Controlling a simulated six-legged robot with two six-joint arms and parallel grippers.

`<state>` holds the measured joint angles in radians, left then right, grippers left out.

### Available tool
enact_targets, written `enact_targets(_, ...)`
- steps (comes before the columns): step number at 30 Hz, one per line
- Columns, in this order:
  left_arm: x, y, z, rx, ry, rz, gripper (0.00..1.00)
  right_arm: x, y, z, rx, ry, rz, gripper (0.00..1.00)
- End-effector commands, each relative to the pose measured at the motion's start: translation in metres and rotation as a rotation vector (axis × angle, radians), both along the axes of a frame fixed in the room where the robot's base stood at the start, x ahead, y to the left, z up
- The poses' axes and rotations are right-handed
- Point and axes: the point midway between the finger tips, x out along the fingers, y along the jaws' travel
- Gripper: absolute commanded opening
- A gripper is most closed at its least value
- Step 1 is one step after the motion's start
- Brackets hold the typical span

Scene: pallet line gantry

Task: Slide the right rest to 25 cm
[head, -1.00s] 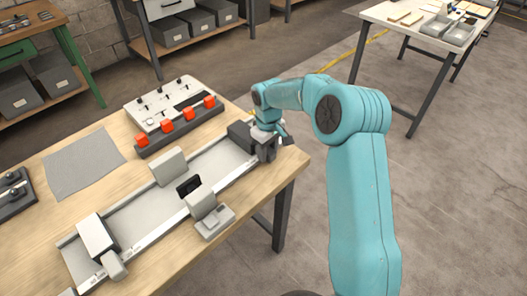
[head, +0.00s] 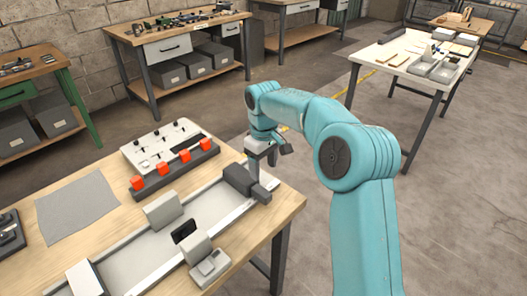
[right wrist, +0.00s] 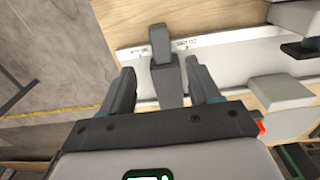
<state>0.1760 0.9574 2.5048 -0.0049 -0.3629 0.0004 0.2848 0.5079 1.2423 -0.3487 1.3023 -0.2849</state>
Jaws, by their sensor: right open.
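The right rest, a dark grey block (head: 240,181) with a handle (head: 262,194) at its front, sits at the right end of the pale track (head: 135,262). My right gripper (head: 262,162) is above it, open and empty, clear of the handle. In the right wrist view, the open fingers (right wrist: 160,68) point toward the handle (right wrist: 159,42), which appears between their tips. Scale marks (right wrist: 184,43) run along the track edge beside it, too small to read. My left gripper is not in view.
A grey block (head: 163,210), a small black piece (head: 184,231) and another grey block (head: 197,248) stand midway along the track. A grey mat (head: 77,207) is at left.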

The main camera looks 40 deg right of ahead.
Motion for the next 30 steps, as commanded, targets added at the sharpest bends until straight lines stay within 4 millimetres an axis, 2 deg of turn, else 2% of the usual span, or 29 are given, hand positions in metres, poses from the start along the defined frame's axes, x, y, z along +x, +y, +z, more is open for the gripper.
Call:
enact_targets(1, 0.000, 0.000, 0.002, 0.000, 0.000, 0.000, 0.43, 0.001, 0.000, 0.013, -0.001, -0.004, 0.001, 0.62)
enact_targets(3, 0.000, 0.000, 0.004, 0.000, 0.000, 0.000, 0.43, 0.001, 0.000, 0.027, -0.001, -0.003, 0.001, 0.62)
enact_targets(9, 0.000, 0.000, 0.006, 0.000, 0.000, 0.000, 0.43, 0.000, 0.000, 0.048, 0.000, -0.001, 0.000, 0.62)
enact_targets(30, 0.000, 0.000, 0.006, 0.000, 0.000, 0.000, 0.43, 0.000, 0.000, 0.050, 0.000, 0.000, 0.000, 0.62)
